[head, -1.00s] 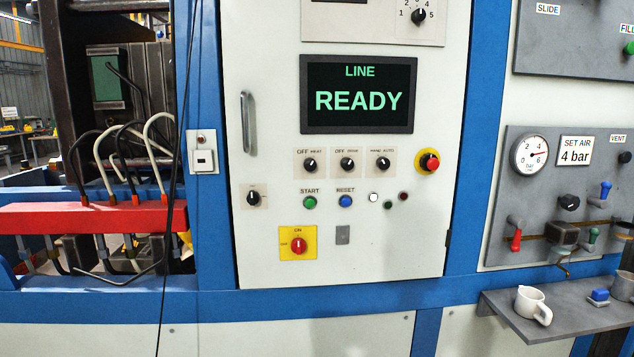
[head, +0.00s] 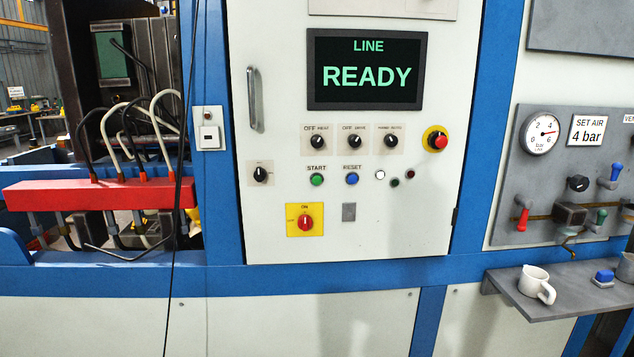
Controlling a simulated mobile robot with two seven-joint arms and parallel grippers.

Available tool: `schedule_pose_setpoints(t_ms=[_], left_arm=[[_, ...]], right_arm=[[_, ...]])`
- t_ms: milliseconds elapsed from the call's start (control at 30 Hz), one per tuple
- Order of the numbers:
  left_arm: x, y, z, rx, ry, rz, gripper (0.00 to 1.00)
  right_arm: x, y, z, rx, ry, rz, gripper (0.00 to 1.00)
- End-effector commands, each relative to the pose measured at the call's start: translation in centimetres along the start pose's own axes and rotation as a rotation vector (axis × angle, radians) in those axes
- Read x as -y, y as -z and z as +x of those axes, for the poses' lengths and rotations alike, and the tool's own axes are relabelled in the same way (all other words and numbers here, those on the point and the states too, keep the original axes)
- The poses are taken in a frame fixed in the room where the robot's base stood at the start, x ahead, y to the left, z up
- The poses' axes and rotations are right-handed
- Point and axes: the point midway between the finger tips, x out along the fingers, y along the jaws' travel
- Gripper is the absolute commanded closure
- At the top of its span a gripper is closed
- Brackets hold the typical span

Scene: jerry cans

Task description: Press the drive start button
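The green START button (head: 317,180) sits on the white control cabinet door (head: 400,230), below the row of selector knobs. The blue RESET button (head: 352,179) is to its right. The display (head: 367,69) reads LINE READY. A selector knob (head: 352,142) in the upper row has a label that seems to read OFF DRIVE. Neither of my grippers shows in the head view.
A red emergency stop (head: 437,140) and a red-on-yellow main switch (head: 305,220) are on the door. A handle (head: 255,99) sticks out at its left. A shelf (head: 530,303) with a white cup (head: 535,283) juts out at the right.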

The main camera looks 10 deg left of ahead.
Motion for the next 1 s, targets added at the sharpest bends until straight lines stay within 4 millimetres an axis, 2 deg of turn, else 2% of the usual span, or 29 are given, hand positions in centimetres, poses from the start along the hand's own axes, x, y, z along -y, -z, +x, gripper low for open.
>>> schedule_pose_setpoints(t_ms=[33,333,1000], left_arm=[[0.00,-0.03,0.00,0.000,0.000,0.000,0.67],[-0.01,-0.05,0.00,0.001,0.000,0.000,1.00],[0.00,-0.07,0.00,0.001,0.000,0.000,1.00]], right_arm=[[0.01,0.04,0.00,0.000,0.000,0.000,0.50],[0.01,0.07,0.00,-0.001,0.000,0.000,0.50],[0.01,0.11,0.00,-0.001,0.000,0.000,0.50]])
